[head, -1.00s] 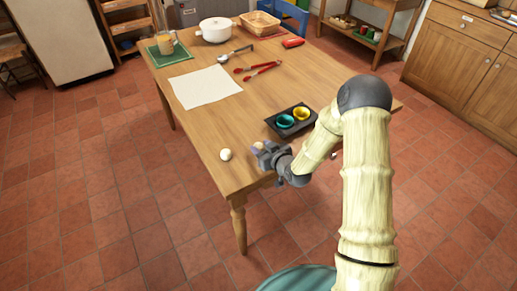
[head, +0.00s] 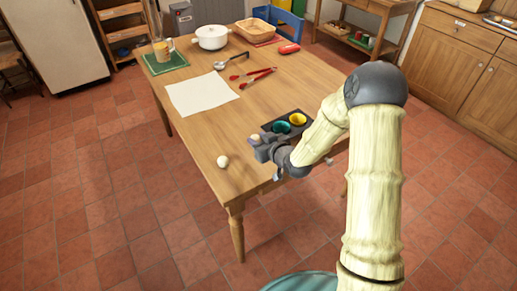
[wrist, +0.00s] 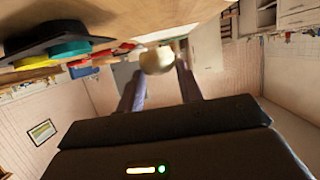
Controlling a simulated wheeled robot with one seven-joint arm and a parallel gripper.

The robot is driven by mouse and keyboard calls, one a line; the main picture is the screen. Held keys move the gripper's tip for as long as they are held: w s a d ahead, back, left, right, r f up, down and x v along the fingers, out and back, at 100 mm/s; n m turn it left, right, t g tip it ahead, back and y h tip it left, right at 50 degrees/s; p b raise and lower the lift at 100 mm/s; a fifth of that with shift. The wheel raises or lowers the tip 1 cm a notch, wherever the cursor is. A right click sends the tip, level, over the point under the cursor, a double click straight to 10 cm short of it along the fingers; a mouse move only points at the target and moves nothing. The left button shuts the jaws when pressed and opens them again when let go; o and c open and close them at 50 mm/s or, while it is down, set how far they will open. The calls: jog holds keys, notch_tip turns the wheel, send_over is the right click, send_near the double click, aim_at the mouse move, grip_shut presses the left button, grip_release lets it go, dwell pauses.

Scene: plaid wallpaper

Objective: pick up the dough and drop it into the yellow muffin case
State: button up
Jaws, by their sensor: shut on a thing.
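My gripper (head: 257,142) is shut on a pale dough ball (wrist: 157,60), seen between the fingertips in the wrist view; in the head view the held ball is small and partly hidden. They are near the table's front right edge, seemingly a little above the top. A second pale ball (head: 223,161) lies on the table to the left of the gripper. The yellow muffin case (head: 298,119) sits in a dark tray (head: 268,127) beyond and right of the gripper, beside a teal case (head: 281,127). The yellow case also shows in the wrist view (wrist: 38,62).
A white cloth (head: 200,93), red-handled tongs (head: 252,75) and a ladle (head: 233,61) lie farther back on the wooden table (head: 190,130). My forearm passes close to the tray's right.

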notch_tip(320, 180, up, 3)
dwell(0.7)
